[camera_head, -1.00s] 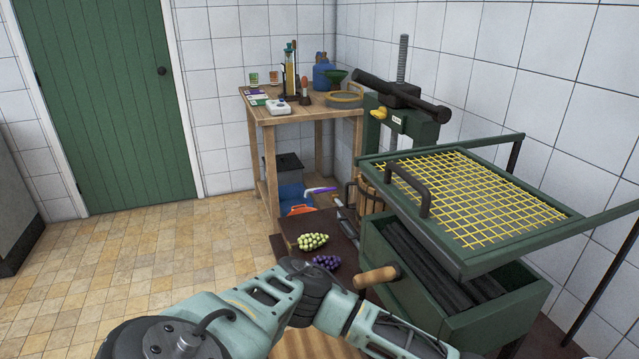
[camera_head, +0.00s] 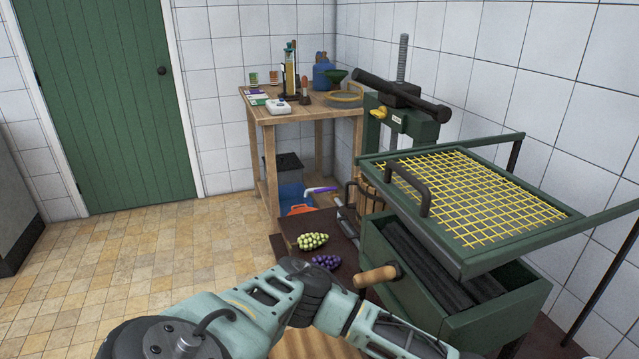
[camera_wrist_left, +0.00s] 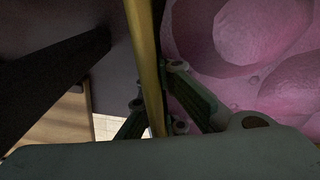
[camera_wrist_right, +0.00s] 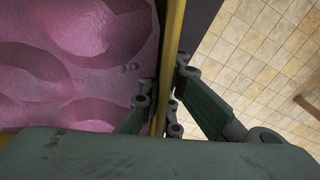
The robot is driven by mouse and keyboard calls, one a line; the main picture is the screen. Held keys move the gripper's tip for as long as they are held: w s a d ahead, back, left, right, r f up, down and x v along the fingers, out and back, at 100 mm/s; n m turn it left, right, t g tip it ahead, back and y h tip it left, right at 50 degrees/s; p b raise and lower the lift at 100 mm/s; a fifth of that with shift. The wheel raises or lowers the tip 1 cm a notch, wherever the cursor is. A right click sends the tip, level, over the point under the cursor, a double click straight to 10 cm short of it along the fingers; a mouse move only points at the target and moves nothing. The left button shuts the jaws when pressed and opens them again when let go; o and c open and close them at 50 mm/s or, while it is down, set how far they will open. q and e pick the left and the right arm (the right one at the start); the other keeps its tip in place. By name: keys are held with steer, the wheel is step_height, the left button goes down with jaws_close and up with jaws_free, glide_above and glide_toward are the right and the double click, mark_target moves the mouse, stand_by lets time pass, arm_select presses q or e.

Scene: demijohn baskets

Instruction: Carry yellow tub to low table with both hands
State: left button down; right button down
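The yellow tub shows only as its rim in the left wrist view (camera_wrist_left: 146,60) and the right wrist view (camera_wrist_right: 171,50). Lumpy pink contents (camera_wrist_right: 85,50) lie inside it. My left gripper (camera_wrist_left: 158,100) has its fingers on either side of the rim and looks shut on it. My right gripper (camera_wrist_right: 163,95) grips the rim likewise. The head view shows my left arm across the bottom; the tub and both gripper tips are out of view there. A low dark brown surface (camera_head: 338,230) holds green grapes (camera_head: 313,241) and purple grapes (camera_head: 326,262); I cannot tell if it is the low table.
A green crusher (camera_head: 405,270) with a yellow mesh hopper (camera_head: 470,195) and wooden-handled crank (camera_head: 375,277) stands close on the right. A press (camera_head: 400,120) stands behind it. A wooden workbench (camera_head: 275,118) with bottles and tools is at the back. The tiled floor (camera_head: 140,260) at left is clear.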

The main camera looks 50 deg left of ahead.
arm_select(q)
steer(key=shift+w+r, duration=0.1)
arm_select(e)
steer(key=shift+w+r, duration=0.1)
arm_select(q)
steer(key=c, duration=1.9)
jaws_free()
steer(key=shift+o, duration=0.2)
steer(key=shift+s+f, duration=0.2)
arm_select(e)
steer(key=c, duration=2.4)
jaws_free()
arm_select(q)
steer(key=shift+r, duration=0.1)
arm_select(e)
steer(key=o, duration=0.5)
steer(key=shift+o, duration=0.2)
arm_select(q)
steer(key=shift+r, duration=0.1)
